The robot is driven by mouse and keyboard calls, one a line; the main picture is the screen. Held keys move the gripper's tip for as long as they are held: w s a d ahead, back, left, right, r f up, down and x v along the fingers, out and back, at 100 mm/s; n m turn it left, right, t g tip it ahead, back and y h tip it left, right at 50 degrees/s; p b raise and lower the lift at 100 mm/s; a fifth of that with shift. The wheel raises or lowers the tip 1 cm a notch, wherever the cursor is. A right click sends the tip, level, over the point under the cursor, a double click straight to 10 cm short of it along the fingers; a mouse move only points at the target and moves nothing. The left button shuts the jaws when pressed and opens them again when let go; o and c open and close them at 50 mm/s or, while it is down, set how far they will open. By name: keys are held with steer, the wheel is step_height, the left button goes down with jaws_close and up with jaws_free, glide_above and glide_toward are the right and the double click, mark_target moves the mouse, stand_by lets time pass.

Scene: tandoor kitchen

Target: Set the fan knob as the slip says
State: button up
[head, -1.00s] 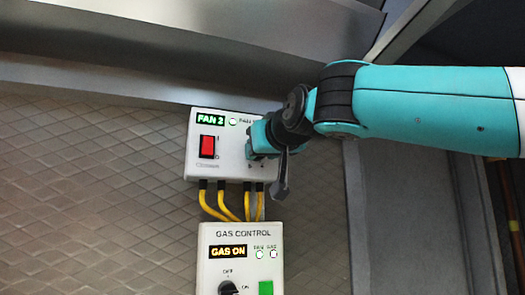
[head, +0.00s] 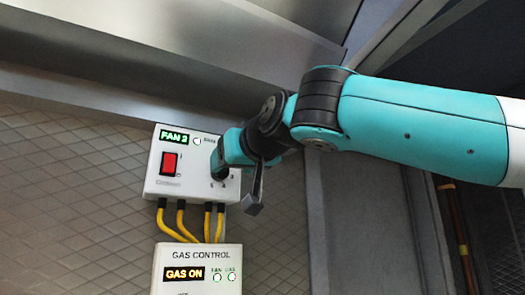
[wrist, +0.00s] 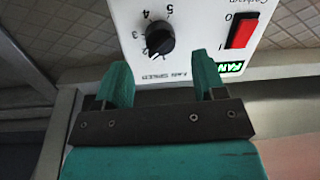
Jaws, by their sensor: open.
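The white fan box (head: 163,185) is on the tiled wall, with a lit green FAN 2 display (head: 174,136) and a red switch (head: 169,163). In the wrist view, upside down, its black round fan knob (wrist: 161,38) shows a white pointer toward the lower left, near the 2. The numbers 4 and 5 are also readable. My gripper (wrist: 159,62) is open and empty, its two teal fingers apart, just short of the knob, which lies roughly between them in the picture. In the head view my gripper (head: 221,158) covers part of the dial. No slip is in view.
A white gas control box (head: 197,254) with a lit GAS ON display (head: 184,273) sits below. Yellow cables (head: 181,218) run between the boxes. A steel hood (head: 90,85) slopes above, and grey metal panels stand at the right.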

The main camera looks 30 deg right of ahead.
steer(key=s+b, duration=0.3)
steer(key=s, duration=1)
steer(key=shift+d+r, duration=0.4)
steer(key=shift+r, duration=0.05)
steer(key=w+a+f+n+g+y+b, duration=0.2)
steer(key=w+a+f+n, duration=0.3)
steer(key=a+f, duration=0.45)
step_height(320, 180, down, 21)
steer(key=n+g+b, duration=0.1)
steer(key=n+g, duration=0.1)
steer(key=g, duration=0.3)
steer(key=s+d+f+g, duration=0.1)
steer(key=s+f+g, duration=0.2)
steer(key=s+f, duration=0.2)
steer(key=s+d+f+m+g+b, duration=0.1)
steer(key=s+f+g, duration=0.2)
steer(key=f, duration=0.8)
steer(key=s+d+f+g+y+b, duration=0.1)
steer(key=s+d+f+g, duration=0.1)
steer(key=s+f+g, duration=0.2)
steer(key=s+f, duration=0.3)
steer(key=f, duration=0.1)
steer(key=shift+s+f+m, duration=0.15)
steer(key=shift+f+m, duration=0.05)
steer(key=shift+m, duration=0.2)
